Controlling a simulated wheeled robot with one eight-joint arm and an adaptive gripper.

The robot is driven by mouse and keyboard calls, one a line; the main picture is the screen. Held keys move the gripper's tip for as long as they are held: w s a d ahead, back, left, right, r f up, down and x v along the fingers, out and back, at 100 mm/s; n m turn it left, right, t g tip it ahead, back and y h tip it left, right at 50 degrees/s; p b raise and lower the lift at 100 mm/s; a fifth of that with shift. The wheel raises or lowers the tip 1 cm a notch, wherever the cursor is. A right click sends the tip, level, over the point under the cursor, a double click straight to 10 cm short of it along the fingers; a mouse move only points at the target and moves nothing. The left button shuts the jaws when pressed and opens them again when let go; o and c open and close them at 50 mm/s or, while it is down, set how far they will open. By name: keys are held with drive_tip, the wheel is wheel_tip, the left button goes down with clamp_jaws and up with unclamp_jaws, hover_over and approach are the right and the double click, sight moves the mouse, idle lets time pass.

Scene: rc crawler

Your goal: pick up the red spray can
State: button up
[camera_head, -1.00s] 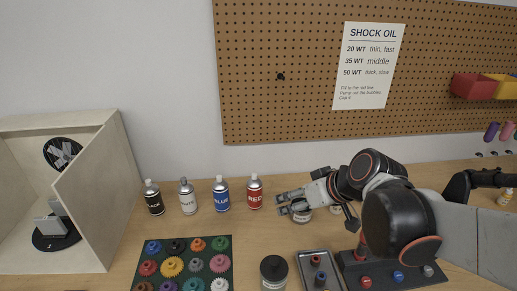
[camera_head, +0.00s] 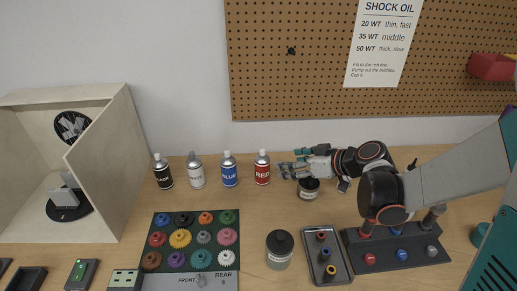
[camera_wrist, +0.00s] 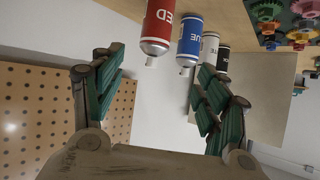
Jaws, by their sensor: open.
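The red spray can (camera_head: 262,168) stands upright on the bench, at the right end of a row of cans. In the wrist view the red can (camera_wrist: 157,22) shows upside down at the top, between the lines of my fingers and beyond their tips. My gripper (camera_head: 283,165) is to the right of the red can in the head view, close to it, with its fingers pointing left. In the wrist view the fingers of my gripper (camera_wrist: 160,75) are spread wide with nothing between them. A gap to the can seems to remain, and I see no contact.
The blue can (camera_head: 229,170), white can (camera_head: 195,171) and black can (camera_head: 162,172) stand left of the red one. A small jar (camera_head: 308,188) sits just below my gripper. A gear mat (camera_head: 160,218), grey jar (camera_head: 279,250) and tray (camera_head: 308,262) lie in front. The pegboard (camera_head: 300,100) is behind.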

sight(268, 165)
drive_tip(key=shift+n+t+y, duration=0.3)
drive_tip(key=shift+n+y, duration=0.1)
drive_tip(key=shift+n, duration=0.1)
drive_tip(key=x, duration=0.3)
drive_tip(key=d+b+x, duration=0.1)
drive_tip(key=x, duration=0.2)
drive_tip(key=f+b+x, duration=0.1)
drive_tip(key=x, duration=0.3)
drive_tip(key=shift+w+d, duration=0.15)
drive_tip(key=shift+w, duration=0.2)
drive_tip(key=w+a+f+b, duration=0.2)
drive_tip(key=f, duration=0.1)
drive_tip(key=shift+w+a, duration=0.1)
drive_tip(key=shift+a, duration=0.25)
drive_tip(key=shift+w+a, duration=0.3)
drive_tip(key=shift+w, duration=0.05)
drive_tip(key=c, duration=1.3)
